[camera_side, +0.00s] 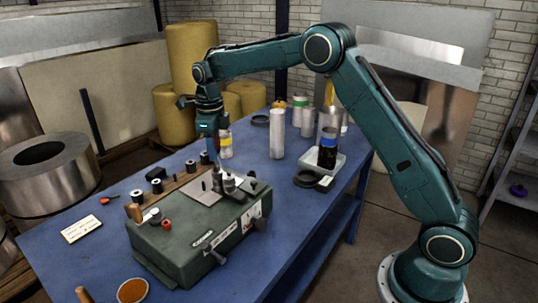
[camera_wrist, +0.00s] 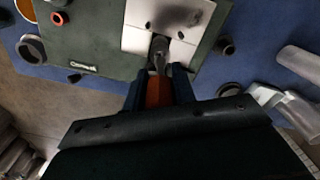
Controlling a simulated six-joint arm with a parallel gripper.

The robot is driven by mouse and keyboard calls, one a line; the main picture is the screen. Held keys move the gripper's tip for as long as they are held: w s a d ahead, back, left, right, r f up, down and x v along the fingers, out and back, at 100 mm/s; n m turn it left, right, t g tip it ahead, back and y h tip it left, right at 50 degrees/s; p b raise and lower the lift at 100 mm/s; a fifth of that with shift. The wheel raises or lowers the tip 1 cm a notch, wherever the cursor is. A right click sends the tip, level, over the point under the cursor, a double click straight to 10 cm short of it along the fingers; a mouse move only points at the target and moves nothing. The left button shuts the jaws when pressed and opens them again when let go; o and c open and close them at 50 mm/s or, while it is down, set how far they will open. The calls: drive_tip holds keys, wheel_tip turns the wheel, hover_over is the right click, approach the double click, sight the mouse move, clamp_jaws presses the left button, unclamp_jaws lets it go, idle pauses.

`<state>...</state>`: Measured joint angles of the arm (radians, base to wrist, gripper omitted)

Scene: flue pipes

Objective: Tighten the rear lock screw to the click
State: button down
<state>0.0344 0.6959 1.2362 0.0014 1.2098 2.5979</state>
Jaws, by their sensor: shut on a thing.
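The green machine (camera_side: 185,250) stands on the blue table, with a pale metal plate (camera_side: 200,192) on top; the plate also shows in the wrist view (camera_wrist: 140,38). My gripper (camera_side: 214,152) points down over the plate. In the wrist view my gripper (camera_wrist: 158,88) is shut on an orange-handled tool (camera_wrist: 158,93). The tool's dark grey end (camera_wrist: 158,50) reaches over a slot in the plate. Small dark fittings (camera_side: 229,183) stand on the plate near the tool. I cannot tell which is the rear lock screw, or whether the tool touches it.
A wooden rack with black rollers (camera_side: 157,186) lies behind the machine. A lever (camera_side: 214,253) sticks out in front. A white card (camera_side: 81,229) and an orange-filled bowl (camera_side: 132,290) lie at left. A tall pale cylinder (camera_side: 277,134) and a tray with a dark jar (camera_side: 327,150) stand at right.

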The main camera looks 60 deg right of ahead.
drive_tip(key=shift+m, duration=1.8)
drive_tip(key=shift+n, duration=0.4)
drive_tip(key=shift+r, duration=0.25)
drive_tip(key=shift+r, duration=2.25)
